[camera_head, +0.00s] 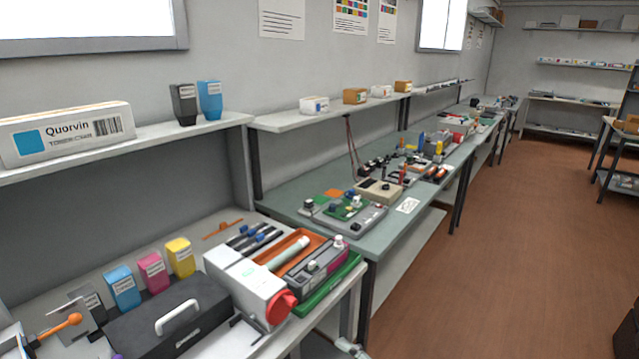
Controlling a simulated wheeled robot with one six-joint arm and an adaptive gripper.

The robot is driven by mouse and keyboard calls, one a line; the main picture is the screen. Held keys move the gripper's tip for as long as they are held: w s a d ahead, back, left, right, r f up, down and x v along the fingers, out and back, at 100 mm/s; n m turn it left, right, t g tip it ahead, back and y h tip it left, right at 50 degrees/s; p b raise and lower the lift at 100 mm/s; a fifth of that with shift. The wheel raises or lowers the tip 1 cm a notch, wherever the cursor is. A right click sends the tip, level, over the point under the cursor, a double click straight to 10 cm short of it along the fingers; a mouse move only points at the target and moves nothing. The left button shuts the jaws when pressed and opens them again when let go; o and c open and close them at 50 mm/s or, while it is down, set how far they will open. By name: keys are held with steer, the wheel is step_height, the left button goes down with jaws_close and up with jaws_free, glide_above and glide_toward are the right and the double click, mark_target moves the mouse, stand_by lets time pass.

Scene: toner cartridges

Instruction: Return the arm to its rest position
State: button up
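My gripper is not in view, and I see no part of the arm that I can be sure of. Toner items stand on the near bench (215,350): a cyan bottle (123,290), a magenta bottle (152,272), a yellow bottle (180,258) and a dark one (88,300). A white box (68,134) marked Quorvin lies on the shelf above, with a black bottle (184,105) and a blue bottle (209,100) to its right.
A black case (165,318) and a white device with a red knob (245,288) crowd the near bench. An orange tray (283,247) sits behind. A cluttered green bench (290,205) continues along the wall. The brown floor (500,250) at right is mostly clear.

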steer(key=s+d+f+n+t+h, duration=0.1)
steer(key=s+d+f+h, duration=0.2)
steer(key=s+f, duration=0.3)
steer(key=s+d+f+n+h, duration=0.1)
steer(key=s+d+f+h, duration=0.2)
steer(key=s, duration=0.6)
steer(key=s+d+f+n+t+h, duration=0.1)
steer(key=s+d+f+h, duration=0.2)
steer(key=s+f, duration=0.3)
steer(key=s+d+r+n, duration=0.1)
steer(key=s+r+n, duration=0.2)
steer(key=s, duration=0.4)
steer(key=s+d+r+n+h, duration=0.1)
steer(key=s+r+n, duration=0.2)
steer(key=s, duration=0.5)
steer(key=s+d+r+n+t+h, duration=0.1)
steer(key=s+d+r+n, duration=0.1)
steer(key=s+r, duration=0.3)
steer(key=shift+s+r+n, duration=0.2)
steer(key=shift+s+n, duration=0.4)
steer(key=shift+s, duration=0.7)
